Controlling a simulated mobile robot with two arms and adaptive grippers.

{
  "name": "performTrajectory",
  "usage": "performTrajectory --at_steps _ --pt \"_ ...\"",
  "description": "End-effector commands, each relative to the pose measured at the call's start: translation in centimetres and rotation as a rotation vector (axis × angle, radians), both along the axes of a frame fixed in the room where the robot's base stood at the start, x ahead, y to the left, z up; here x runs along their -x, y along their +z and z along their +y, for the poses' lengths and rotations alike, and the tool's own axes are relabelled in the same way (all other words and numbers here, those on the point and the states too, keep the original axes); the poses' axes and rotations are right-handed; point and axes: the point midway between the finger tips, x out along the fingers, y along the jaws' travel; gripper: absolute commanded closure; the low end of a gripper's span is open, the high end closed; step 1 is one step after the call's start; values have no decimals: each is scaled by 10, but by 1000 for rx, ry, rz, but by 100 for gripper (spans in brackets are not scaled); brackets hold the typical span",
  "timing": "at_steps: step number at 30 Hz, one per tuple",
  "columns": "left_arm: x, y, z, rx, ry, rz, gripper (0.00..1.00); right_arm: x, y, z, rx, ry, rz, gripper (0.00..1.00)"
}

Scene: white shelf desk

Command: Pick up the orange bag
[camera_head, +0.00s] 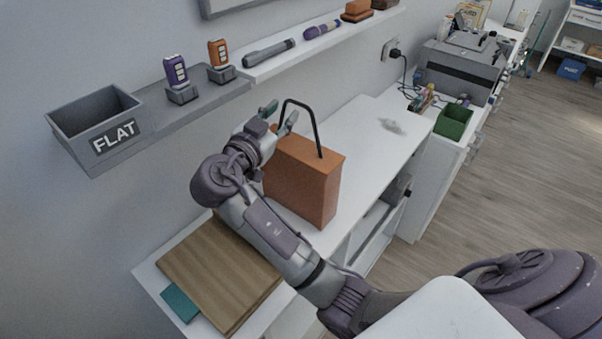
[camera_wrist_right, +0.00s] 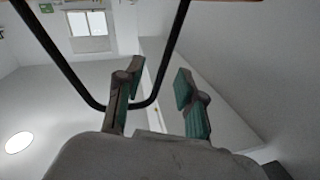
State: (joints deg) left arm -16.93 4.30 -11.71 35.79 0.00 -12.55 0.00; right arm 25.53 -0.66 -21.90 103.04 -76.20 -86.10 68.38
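The orange bag (camera_head: 305,178) stands upright on the white desk in the head view, with its black arched handle (camera_head: 305,106) raised above it. My right gripper (camera_head: 279,115) is open at the far left top of the bag, its two fingers on either side of the handle's left part. In the right wrist view, the handle (camera_wrist_right: 68,69) shows as a dark loop. One side of it passes between the two open fingers (camera_wrist_right: 158,100). Whether a finger touches the handle cannot be told. My forearm passes in front of the bag's left side. My left gripper is not in view.
A wooden board (camera_head: 215,275) lies left of the bag, over a teal item (camera_head: 180,303). A wall shelf above holds a grey FLAT bin (camera_head: 95,120), two key fobs and a flashlight (camera_head: 268,53).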

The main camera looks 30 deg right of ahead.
Motion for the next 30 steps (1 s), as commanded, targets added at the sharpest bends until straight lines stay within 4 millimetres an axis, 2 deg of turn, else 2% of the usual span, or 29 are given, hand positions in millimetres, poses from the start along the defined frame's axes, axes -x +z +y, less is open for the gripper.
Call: performTrajectory --at_steps 1,4,8,19,30 --pt "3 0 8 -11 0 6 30 0 0 0 0 0 0 62" --pt "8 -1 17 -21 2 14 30 0 0 0 0 0 0 79" --pt "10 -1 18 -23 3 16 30 0 0 0 1 0 1 100" --pt "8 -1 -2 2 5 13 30 0 0 -1 1 0 1 100" --pt "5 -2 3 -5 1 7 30 0 4 0 1 0 -2 100"
